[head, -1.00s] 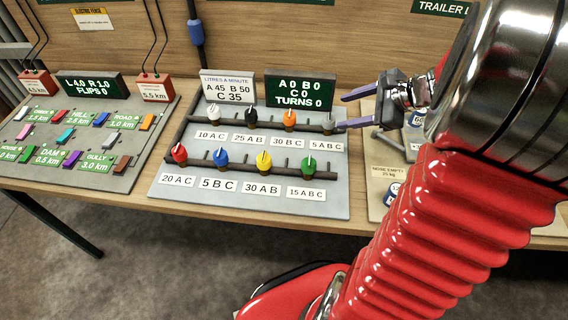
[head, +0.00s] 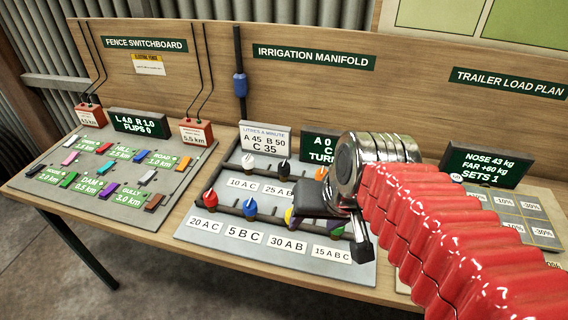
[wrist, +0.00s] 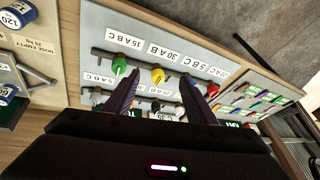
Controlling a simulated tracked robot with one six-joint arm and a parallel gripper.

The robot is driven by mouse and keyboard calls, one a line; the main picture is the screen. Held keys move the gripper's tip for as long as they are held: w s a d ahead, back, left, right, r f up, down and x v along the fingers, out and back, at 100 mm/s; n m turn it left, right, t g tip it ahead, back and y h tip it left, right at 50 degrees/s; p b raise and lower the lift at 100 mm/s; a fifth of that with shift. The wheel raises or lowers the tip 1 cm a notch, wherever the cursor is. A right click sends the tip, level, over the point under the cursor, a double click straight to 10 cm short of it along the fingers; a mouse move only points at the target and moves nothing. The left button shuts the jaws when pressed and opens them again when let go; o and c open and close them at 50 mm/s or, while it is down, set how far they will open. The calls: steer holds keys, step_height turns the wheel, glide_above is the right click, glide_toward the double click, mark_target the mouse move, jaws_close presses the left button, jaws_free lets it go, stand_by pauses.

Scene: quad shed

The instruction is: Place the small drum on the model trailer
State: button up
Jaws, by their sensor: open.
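In the wrist view, a blue-and-white drum marked 120 (wrist: 17,14) is at the top left. Another drum, which looks marked 60 (wrist: 6,92), is cut by the left edge beside a grey frame, perhaps part of the model trailer (wrist: 32,62). I cannot tell which is the small drum. In the head view, my arm hides much of the trailer board (head: 528,208); a small blue-and-white thing (head: 457,178), perhaps a drum, shows at its back edge. My gripper (wrist: 160,80) is open and empty, its purple fingers over the irrigation board, apart from the drums.
The irrigation board (head: 190,232) has coloured valve knobs on pipes under my gripper. The fence switchboard (head: 60,190) lies left of it. The trailer readout (head: 485,165) shows NOSE 43 kg, FAR +60 kg, SETS 1. Several signs and readouts stand along the bench back.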

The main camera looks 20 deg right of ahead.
steer(key=s+n, duration=0.1)
steer(key=a+r+n, duration=0.1)
steer(key=n, duration=0.1)
steer(key=shift+s+t+h, duration=0.4)
